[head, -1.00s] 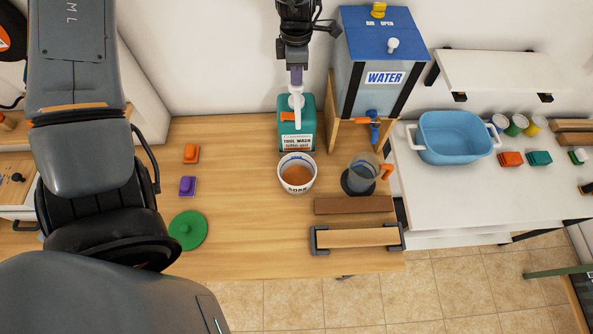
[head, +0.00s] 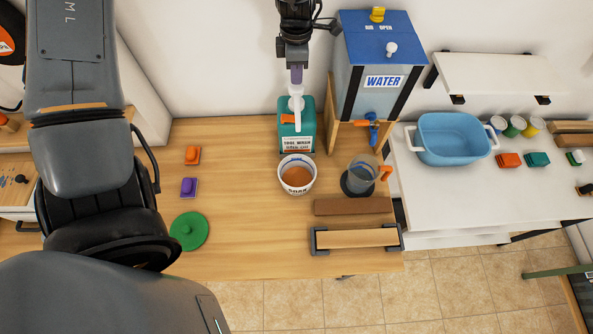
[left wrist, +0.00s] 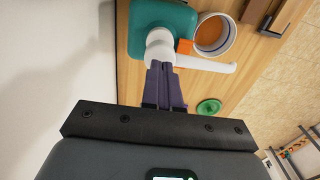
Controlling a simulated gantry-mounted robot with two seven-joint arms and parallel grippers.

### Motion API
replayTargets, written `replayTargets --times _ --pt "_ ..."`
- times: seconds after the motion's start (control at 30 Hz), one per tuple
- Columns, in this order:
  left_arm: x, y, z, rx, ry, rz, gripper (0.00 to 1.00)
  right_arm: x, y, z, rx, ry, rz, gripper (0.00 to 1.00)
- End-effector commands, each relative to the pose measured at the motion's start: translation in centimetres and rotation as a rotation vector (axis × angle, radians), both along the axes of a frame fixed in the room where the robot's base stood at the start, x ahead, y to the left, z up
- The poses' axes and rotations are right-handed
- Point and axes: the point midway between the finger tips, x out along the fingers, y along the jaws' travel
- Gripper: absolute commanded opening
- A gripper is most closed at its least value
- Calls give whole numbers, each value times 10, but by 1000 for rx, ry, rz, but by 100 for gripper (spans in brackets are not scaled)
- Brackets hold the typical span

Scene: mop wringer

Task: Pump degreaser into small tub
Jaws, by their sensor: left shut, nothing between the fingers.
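The green degreaser bottle (head: 308,131), labelled "TOOL WASH", stands upright on the wooden bench with a white pump head (head: 296,102) on top. The small white tub (head: 297,187), marked "SOAP", sits just in front of it with orange-brown liquid inside. The pump spout points toward the tub. My left gripper (head: 296,80) is shut and empty, with its purple fingertips right at the top of the pump head. In the left wrist view the closed fingers (left wrist: 162,72) meet the white pump head (left wrist: 160,45); whether they press it is unclear. My right gripper is out of view.
A clear jug (head: 361,176) with an orange handle stands right of the tub, below the blue-lidded water tank (head: 382,85). A green lid (head: 189,231) lies at left. A blue basin (head: 452,135) is on the white table.

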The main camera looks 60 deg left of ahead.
Motion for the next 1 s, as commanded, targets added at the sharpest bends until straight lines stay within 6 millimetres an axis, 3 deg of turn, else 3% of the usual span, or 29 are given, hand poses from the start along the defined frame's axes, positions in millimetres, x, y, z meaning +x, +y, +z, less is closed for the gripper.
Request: replayTargets --times 0.6,1.0 --pt "0 0 54 0 0 0 0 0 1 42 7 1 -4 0" --pt "0 0 59 0 0 0 0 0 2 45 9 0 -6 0"
